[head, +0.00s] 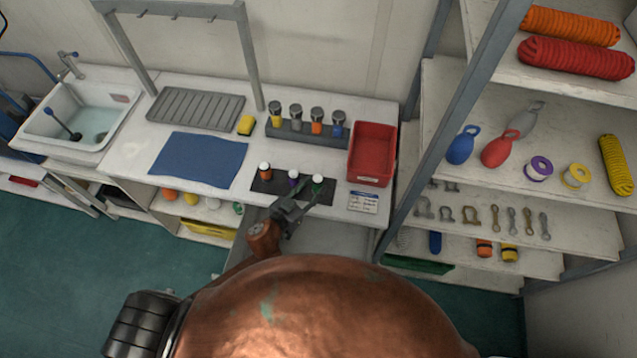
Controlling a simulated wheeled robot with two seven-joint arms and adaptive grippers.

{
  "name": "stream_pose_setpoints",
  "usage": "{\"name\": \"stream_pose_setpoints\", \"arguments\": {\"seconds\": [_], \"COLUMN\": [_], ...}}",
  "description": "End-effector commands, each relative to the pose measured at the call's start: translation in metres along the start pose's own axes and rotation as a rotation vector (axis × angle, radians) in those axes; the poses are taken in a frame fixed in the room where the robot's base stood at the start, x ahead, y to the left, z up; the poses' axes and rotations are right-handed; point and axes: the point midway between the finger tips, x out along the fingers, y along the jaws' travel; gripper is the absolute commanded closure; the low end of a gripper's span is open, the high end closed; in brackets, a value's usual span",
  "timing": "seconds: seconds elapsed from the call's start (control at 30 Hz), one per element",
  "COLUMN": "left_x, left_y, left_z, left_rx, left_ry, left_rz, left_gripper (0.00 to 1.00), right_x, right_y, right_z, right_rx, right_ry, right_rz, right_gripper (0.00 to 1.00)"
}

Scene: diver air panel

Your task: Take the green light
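The green light (318,182) stands upright at the right end of a dark mat (277,187) near the front edge of the bench. It has a pale top and a green body, partly covered by my gripper. A purple light (293,177) and an orange light (265,171) stand to its left. My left gripper (309,194) comes up from below over the bench edge. Its fingers look spread, close in front of the green light; I cannot tell whether they touch it. My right gripper is not in view.
A red bin (372,154) stands right of the lights, with a white label card (363,202) in front. Behind is a rack (305,132) of several capped cylinders. A blue mat (198,160), a yellow sponge (246,125) and a sink lie left. A shelf post (455,125) rises at the right.

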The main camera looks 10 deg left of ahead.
Motion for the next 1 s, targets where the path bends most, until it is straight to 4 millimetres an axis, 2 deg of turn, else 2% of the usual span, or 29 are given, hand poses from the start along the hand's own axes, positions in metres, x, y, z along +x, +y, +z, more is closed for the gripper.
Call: {"name": "stream_pose_setpoints", "arguments": {"seconds": [0.03,0.17,0.37,0.63,0.77,1.0], "left_x": [0.009,0.024,0.038,0.080,0.088,0.088], "left_y": [0.000,0.000,0.001,0.001,0.000,0.000], "left_z": [0.000,0.000,0.000,0.000,0.001,0.001], "left_rx": [0.001,-0.001,0.000,0.000,0.000,-0.001], "left_ry": [0.001,-0.001,0.000,0.000,-0.002,-0.002], "left_rz": [0.000,-0.001,0.000,0.000,-0.001,-0.001], "left_gripper": [0.63,0.63,0.63,0.63,0.63,0.64], "right_x": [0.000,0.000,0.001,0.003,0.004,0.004], "right_y": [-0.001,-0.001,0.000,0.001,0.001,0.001], "right_z": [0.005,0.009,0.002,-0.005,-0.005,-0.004], "right_rx": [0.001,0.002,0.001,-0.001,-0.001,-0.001], "right_ry": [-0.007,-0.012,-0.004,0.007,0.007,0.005], "right_rz": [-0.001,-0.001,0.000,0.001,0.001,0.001], "right_gripper": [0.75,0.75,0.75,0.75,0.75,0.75]}}
